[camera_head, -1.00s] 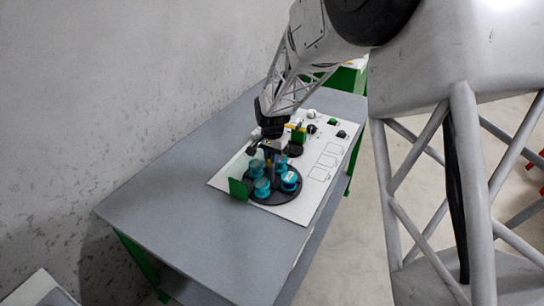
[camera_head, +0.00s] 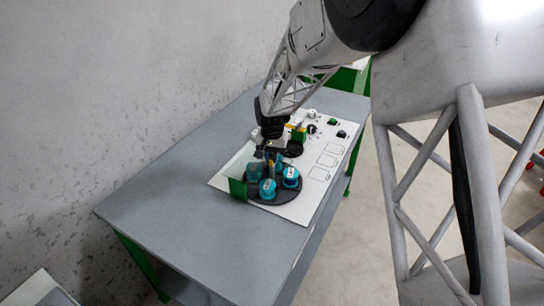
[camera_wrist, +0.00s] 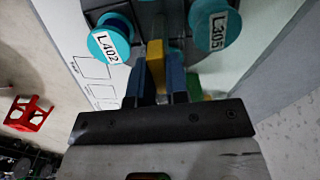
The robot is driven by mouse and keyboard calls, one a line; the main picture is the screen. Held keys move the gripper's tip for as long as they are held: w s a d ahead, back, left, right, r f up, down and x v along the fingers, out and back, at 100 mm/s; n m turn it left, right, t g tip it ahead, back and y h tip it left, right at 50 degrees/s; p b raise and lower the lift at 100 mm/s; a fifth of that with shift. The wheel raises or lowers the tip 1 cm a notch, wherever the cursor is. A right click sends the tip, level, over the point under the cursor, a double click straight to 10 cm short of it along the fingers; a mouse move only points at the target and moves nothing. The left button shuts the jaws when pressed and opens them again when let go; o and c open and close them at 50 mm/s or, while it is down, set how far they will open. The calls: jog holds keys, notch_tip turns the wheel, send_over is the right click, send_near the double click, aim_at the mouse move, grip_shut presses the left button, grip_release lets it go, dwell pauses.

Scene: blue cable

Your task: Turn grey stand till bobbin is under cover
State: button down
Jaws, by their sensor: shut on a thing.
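The round grey stand (camera_head: 283,198) lies on a white board and carries several blue-green bobbins. Two bobbins show white labels, one at the front (camera_head: 267,188) and one at the right (camera_head: 290,175); another bobbin (camera_head: 253,171) is at the left, beside the cover (camera_head: 237,189), which has a green wall and a clear pane. Whether it is under the pane is hard to tell. In the wrist view, bobbins L402 (camera_wrist: 108,43) and L305 (camera_wrist: 214,26) flank my gripper (camera_wrist: 159,75), which is shut on a yellow piece (camera_wrist: 156,62) by the stand. In the head view, my gripper (camera_head: 272,157) is low over the stand's back part.
The white board (camera_head: 315,190) has outlined squares, and dark and green knobs (camera_head: 333,121) toward its back. The grey table (camera_head: 190,210) is clear at the left and front. A wall stands along the left. A red stool (camera_wrist: 28,113) is on the floor.

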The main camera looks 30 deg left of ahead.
jog(key=shift+n, duration=3.6)
jog(key=shift+r+n, duration=0.1)
jog(key=shift+n, duration=3.6)
jog(key=c, duration=1.1)
grip_release()
jog(key=shift+r, duration=3.85)
